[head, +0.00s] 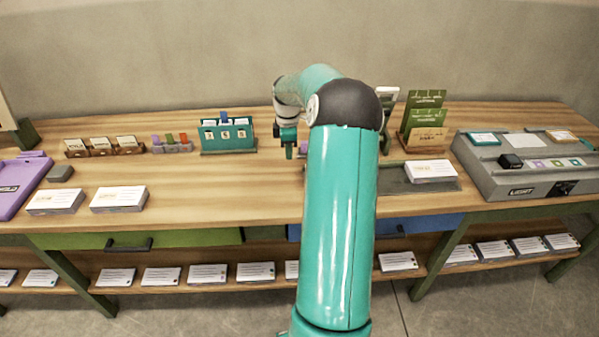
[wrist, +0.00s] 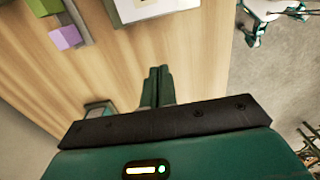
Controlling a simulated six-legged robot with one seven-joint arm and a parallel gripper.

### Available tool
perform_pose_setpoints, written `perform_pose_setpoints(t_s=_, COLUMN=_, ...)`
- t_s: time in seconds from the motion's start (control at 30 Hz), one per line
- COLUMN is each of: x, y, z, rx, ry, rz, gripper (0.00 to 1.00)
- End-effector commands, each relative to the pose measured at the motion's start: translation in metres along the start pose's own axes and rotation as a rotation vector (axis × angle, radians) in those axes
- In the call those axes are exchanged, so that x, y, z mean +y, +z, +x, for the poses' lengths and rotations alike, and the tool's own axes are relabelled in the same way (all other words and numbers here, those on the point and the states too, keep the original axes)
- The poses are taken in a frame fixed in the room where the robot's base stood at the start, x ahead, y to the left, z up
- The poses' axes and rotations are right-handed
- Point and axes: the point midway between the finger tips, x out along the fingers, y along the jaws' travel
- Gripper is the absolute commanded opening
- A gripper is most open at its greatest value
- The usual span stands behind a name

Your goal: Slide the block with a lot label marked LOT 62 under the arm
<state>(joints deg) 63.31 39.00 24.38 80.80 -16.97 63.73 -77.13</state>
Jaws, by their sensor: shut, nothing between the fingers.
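Two white-topped paper blocks lie on the table at the left, a left one (head: 57,200) and a right one (head: 119,198). Another block (head: 431,171) lies on a dark grey plate (head: 395,183) right of my arm. Their printing is too small to read, so I cannot tell which is LOT 62. A white and green upright device (head: 388,95) stands behind my arm and is mostly hidden by it. My gripper (head: 289,150) is above the rear middle of the table. In the wrist view its two dark green fingers (wrist: 158,75) are together and empty.
A teal card holder (head: 228,152), small card racks (head: 104,147) and a green leaflet stand (head: 424,122) line the back. A grey light console (head: 525,182) is at the right, a purple tray (head: 20,185) at the left. More blocks fill the lower shelf (head: 225,257). The table's middle left is clear.

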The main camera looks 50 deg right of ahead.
Motion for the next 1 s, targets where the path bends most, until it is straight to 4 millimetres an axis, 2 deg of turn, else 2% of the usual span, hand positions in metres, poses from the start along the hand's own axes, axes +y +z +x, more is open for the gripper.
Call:
perform_pose_setpoints(t_s=0.23, x=0.001, y=0.001, z=0.026, rx=0.002, ry=-0.005, rz=-0.007, gripper=0.0)
perform_pose_setpoints(t_s=0.63, x=-0.001, y=-0.001, z=0.105, rx=0.003, ry=-0.006, rz=-0.008, gripper=0.0)
perform_pose_setpoints(t_s=0.7, x=0.001, y=0.015, z=0.102, rx=0.001, ry=-0.001, rz=-0.003, gripper=0.0)
perform_pose_setpoints(t_s=0.8, x=0.001, y=0.028, z=0.102, rx=0.002, ry=-0.001, rz=-0.003, gripper=0.0)
perform_pose_setpoints(t_s=1.0, x=0.001, y=0.039, z=0.101, rx=0.002, ry=-0.001, rz=-0.007, gripper=0.0)
